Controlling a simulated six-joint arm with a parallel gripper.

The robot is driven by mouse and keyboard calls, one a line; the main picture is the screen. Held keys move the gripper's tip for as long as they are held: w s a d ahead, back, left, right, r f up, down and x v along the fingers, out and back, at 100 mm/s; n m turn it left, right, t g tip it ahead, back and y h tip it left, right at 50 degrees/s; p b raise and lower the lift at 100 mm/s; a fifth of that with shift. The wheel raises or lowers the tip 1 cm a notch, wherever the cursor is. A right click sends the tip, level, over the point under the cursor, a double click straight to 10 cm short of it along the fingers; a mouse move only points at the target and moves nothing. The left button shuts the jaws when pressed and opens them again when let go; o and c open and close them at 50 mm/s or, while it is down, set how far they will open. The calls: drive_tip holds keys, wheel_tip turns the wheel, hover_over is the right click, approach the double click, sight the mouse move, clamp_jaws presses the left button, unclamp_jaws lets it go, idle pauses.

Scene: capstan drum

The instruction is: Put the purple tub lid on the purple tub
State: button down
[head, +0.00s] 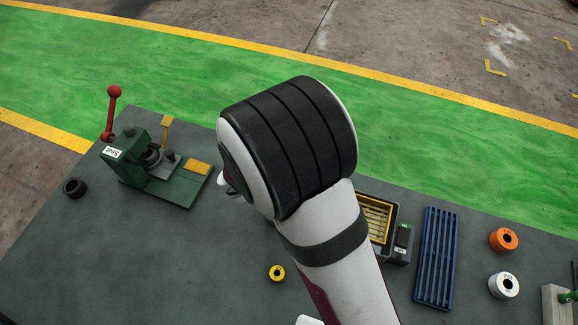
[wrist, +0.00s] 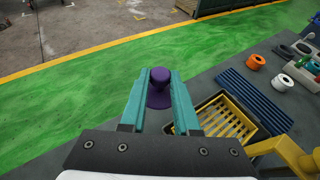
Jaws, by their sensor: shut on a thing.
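In the wrist view, my gripper (wrist: 160,80) is shut on the purple tub lid (wrist: 160,97). The lid's knob is between the teal fingers, and its wider rim shows below the knob. I cannot make out the purple tub in either view; the area behind my arm and under the lid is hidden.
A green press (head: 165,170) with a red lever stands at the table's back left. A yellow-lined basket (head: 377,215), a blue slatted rack (head: 436,258), an orange roll (head: 503,240) and a white roll (head: 503,285) are at right. A yellow ring (head: 277,273) lies in front; the left front is clear.

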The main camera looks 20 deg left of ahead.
drive_tip(key=a+f, duration=0.2)
drive_tip(key=a, duration=0.1)
drive_tip(key=a+f, duration=0.2)
drive_tip(key=a, duration=0.2)
drive_tip(key=s+a+f, duration=0.1)
drive_tip(key=a+f, duration=0.2)
drive_tip(key=shift+s+a, duration=0.1)
drive_tip(key=shift+a, duration=0.25)
wheel_tip(320, 180, down, 3)
drive_tip(key=shift+f, duration=0.4)
drive_tip(key=shift+f, duration=0.25)
drive_tip(key=shift+f, duration=0.15)
drive_tip(key=c, duration=0.6)
unclamp_jaws()
drive_tip(key=shift+c, duration=0.2)
